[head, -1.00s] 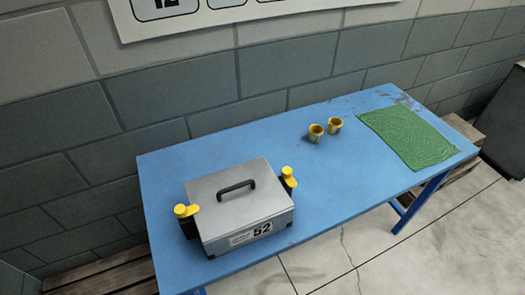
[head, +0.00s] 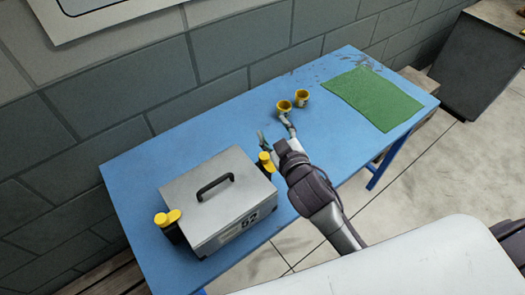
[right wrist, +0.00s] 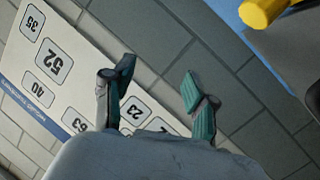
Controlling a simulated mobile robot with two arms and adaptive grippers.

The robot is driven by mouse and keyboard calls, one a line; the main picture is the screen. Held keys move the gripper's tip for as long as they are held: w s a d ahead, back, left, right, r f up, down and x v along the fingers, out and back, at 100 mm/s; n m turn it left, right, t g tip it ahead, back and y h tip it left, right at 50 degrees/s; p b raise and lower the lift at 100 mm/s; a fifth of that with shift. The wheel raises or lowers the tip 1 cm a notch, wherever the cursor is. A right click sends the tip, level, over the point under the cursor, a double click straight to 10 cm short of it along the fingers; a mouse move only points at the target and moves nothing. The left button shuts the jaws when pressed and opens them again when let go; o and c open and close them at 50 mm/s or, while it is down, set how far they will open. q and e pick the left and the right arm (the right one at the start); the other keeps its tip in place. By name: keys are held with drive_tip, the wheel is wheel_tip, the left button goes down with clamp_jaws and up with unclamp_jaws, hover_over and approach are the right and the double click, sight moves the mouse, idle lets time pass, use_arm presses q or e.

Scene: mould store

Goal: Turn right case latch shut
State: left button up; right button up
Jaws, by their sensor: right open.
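The grey case (head: 228,203) with a black handle and the number 52 on its front stands on the blue table. Its right latch (head: 265,159), a yellow knob on a black body, is on the case's right side; its exact turn is hard to tell. The left latch (head: 167,218) is also yellow. My right gripper (head: 276,130) is open and empty, just beyond and right of the right latch, apart from it. In the right wrist view the open fingers (right wrist: 160,80) show, with a yellow knob (right wrist: 262,11) at the top right. My left gripper is not in view.
A green mat (head: 374,98) lies at the table's right end. A grey block wall (head: 215,50) with a numbered board (right wrist: 62,75) runs behind. The table's left back is clear.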

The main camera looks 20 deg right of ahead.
drive_tip(key=w+a+r+n+t+y, duration=0.35)
drive_tip(key=a+r+n+y, duration=0.4)
drive_tip(key=r, duration=0.45)
drive_tip(key=s+a+r+n+g+y, duration=0.3)
drive_tip(key=a+n+g+y, duration=0.35)
drive_tip(key=n, duration=0.25)
drive_tip(key=s+a+r+n+g+y, duration=0.3)
drive_tip(key=a+n+g+y, duration=0.3)
drive_tip(key=n, duration=0.3)
drive_tip(key=n+g+h, duration=0.7)
drive_tip(key=h, duration=1.3)
approach(264, 155)
drive_tip(key=f+p, duration=0.1)
drive_tip(key=f, duration=0.2)
drive_tip(key=f+p, duration=0.2)
drive_tip(key=f, duration=0.1)
drive_tip(key=f+p, duration=0.1)
drive_tip(key=f, duration=0.2)
drive_tip(key=shift+a, duration=0.25)
